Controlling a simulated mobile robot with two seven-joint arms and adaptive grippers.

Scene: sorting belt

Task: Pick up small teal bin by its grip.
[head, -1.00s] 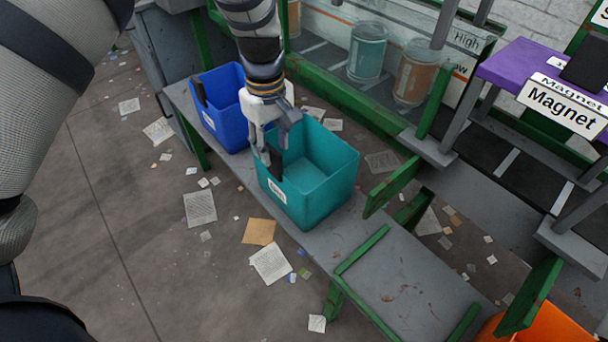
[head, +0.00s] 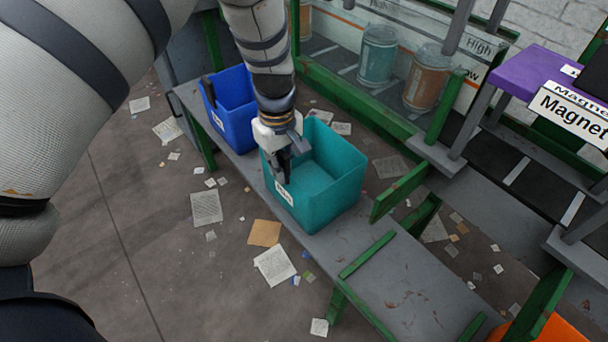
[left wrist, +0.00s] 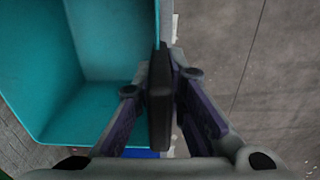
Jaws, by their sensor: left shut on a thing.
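The small teal bin (head: 334,178) stands upright on a grey bench, with a white label on its front. My left gripper (head: 284,176) reaches down to the bin's left wall. In the left wrist view its two fingers (left wrist: 160,112) are shut on the dark grip (left wrist: 160,85) at the bin's rim. The bin's open inside (left wrist: 95,90) shows to the left of the fingers in that view and looks empty. My right gripper is not in view.
A blue bin (head: 234,108) stands on the bench (head: 330,243) just behind the teal one. Green rails and a purple magnet block (head: 540,66) are at the right. An orange bin (head: 560,325) shows at the lower right. Papers litter the floor.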

